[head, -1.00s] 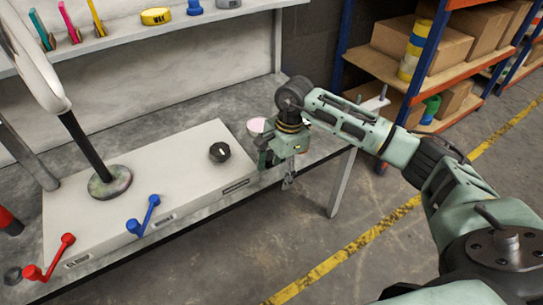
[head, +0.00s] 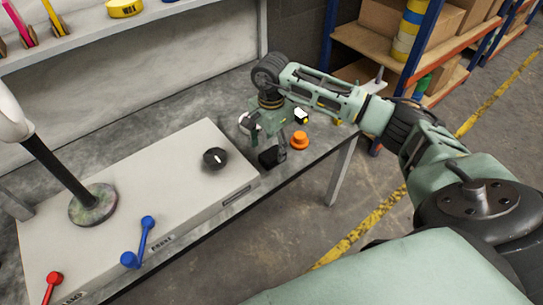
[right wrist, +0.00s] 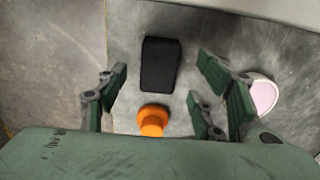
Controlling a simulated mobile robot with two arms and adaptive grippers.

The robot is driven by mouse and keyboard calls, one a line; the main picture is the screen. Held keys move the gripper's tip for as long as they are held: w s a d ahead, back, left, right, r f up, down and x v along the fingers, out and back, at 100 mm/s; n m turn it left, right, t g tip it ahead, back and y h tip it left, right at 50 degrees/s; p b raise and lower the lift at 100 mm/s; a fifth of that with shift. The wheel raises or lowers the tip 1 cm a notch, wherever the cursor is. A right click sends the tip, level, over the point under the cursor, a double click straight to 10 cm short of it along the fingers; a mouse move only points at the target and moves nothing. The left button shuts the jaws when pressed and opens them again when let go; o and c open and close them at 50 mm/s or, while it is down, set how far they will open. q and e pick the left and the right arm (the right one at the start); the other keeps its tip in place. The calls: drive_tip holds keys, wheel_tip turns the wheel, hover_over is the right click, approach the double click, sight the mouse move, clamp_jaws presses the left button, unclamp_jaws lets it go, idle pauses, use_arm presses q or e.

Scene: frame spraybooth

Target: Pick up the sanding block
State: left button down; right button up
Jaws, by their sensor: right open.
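The sanding block looks to be the dark, nearly black rectangular block (right wrist: 160,64) lying flat on the grey bench top. In the head view, the block (head: 268,158) is partly hidden by my right gripper (head: 266,138). In the right wrist view, my right gripper (right wrist: 163,80) is open and empty, with its fingers on either side of the block's line. The block shows between and beyond the fingers, apart from both. I cannot tell the exact height of the gripper above it. My left gripper is not in view.
An orange knob-like object (right wrist: 152,121) stands close to the block, between the fingers' bases in the wrist view. A cup with pink contents (right wrist: 263,96) is beside the right finger. A pale raised box with a black dial (head: 215,158) lies left. The bench edge is near.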

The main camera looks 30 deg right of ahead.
sight(272, 153)
wheel_tip(272, 153, down, 4)
drive_tip(key=shift+d+f, duration=0.1)
drive_tip(key=shift+f, duration=0.3)
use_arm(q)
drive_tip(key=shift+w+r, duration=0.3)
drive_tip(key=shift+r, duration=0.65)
use_arm(e)
drive_tip(key=shift+c, duration=0.5)
drive_tip(key=c, duration=1.2)
drive_tip(key=shift+r, duration=0.15)
